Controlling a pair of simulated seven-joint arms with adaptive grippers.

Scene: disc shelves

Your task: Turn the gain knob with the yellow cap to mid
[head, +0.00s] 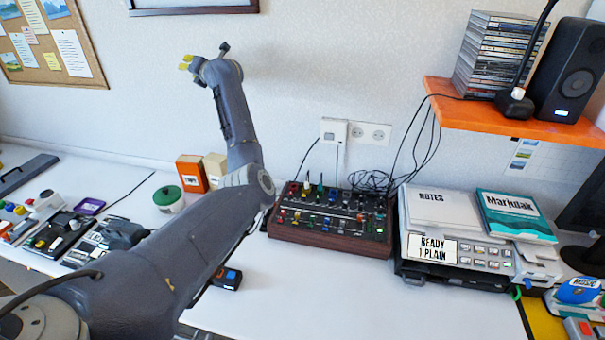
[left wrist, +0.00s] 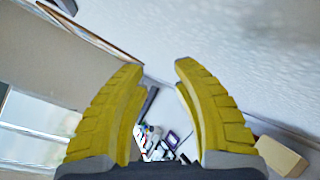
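A mixer with wooden sides (head: 330,247) sits on the white table, right of centre in the head view. My left gripper (head: 186,63) is raised high near the wall, above and left of the mixer, far from the knobs. The left wrist view shows its yellow fingers (left wrist: 160,70) apart with nothing between them. My left forearm passes close to the mixer's left edge in the picture. My right gripper is out of view.
A grey device (head: 440,215) with notes and a book stands right of the mixer. An orange shelf (head: 520,112) with a speaker (head: 568,70) overhangs at right. Cables (head: 375,182) lie behind the mixer.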

